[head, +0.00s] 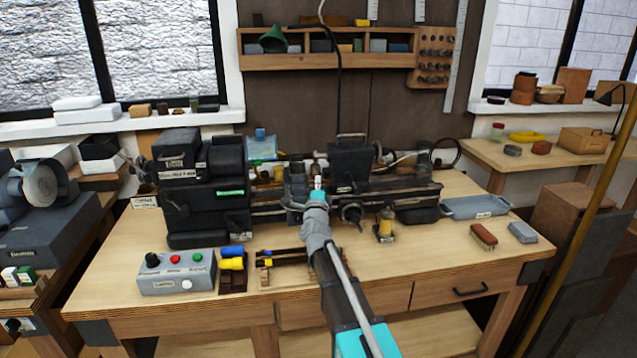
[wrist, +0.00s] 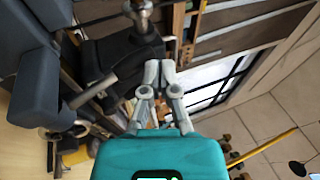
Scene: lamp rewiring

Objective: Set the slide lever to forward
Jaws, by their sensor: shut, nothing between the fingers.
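The dark metal lathe (head: 205,205) stands on the wooden bench, with its carriage (head: 297,180) near the middle of the bed. My gripper (head: 318,181) is in front of the carriage in the head view and hides part of it. In the wrist view my gripper (wrist: 159,68) is shut and empty, its fingertips together. A grey rod-like handle (wrist: 95,89) and a round metal knob (wrist: 140,12) show near the fingers there, apart from them. I cannot tell which part is the slide lever, or how it is set.
A grey control box (head: 177,275) with a black knob and coloured buttons sits at the bench's front left. Yellow and blue rolls (head: 232,258) lie beside it. A brush (head: 483,237) and grey tray (head: 475,207) lie at right. The bench's front right is fairly clear.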

